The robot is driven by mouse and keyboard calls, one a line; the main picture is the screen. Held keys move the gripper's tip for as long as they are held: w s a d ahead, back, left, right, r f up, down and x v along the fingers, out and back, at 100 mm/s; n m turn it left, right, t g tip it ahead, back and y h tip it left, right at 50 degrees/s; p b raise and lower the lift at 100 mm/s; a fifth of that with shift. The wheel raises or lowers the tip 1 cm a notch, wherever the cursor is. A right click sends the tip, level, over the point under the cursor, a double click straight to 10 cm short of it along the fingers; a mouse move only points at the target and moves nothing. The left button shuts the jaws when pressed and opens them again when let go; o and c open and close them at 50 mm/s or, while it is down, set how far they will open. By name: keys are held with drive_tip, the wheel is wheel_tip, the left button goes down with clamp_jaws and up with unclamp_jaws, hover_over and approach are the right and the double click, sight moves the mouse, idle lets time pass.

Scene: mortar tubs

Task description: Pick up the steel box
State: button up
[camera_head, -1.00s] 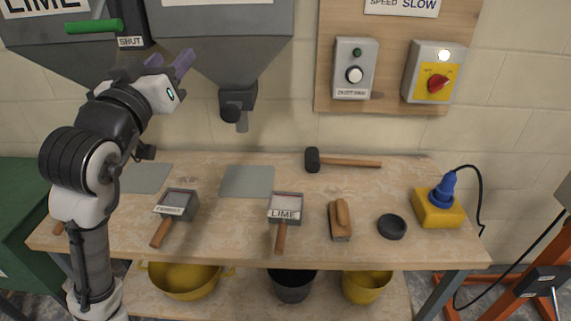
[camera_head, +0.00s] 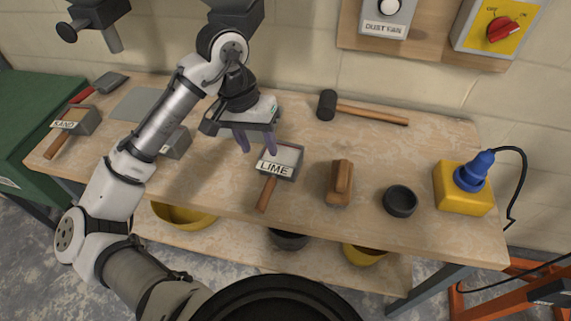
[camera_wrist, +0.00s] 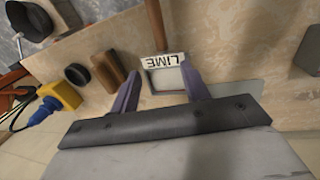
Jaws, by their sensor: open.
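Several small grey metal boxes with wooden handles lie on the bench; I cannot tell from the task line alone which is the steel box. The one labelled LIME (camera_head: 284,157) is beside and below my gripper (camera_head: 257,151) in the head view. My gripper is open and empty, its two purple fingers pointing down. In the wrist view the LIME box (camera_wrist: 167,80) shows between the fingers (camera_wrist: 163,84), its handle pointing away; contact is not visible. A box labelled SAND (camera_head: 83,121) is at the left. Another box (camera_head: 177,144) is partly hidden by my arm.
On the wooden bench (camera_head: 230,190) are a mallet (camera_head: 365,114), a wooden float (camera_head: 339,184), a black round dish (camera_head: 400,201) and a yellow box with blue plug (camera_head: 463,188). Hopper outlets (camera_head: 95,20) hang above the back left. Yellow and black tubs stand below.

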sight(269, 182)
drive_tip(key=f, duration=0.2)
drive_tip(key=d+f, duration=0.1)
drive_tip(key=f, duration=0.2)
drive_tip(key=s+f, duration=0.1)
drive_tip(key=f, duration=0.2)
drive_tip(key=shift+d+f, duration=0.15)
drive_tip(key=shift+s+d+f+p, duration=0.15)
drive_tip(key=shift+f+p, duration=0.15)
drive_tip(key=shift+f, duration=0.6)
drive_tip(key=shift+w+d+f+p, duration=0.1)
drive_tip(key=shift+f+p, duration=0.2)
drive_tip(key=shift+f, duration=0.55)
drive_tip(key=shift+s+d+f+p, duration=0.15)
drive_tip(key=shift+f+p, duration=0.15)
drive_tip(key=shift+f, duration=0.6)
drive_tip(key=shift+c, duration=0.4)
clamp_jaws()
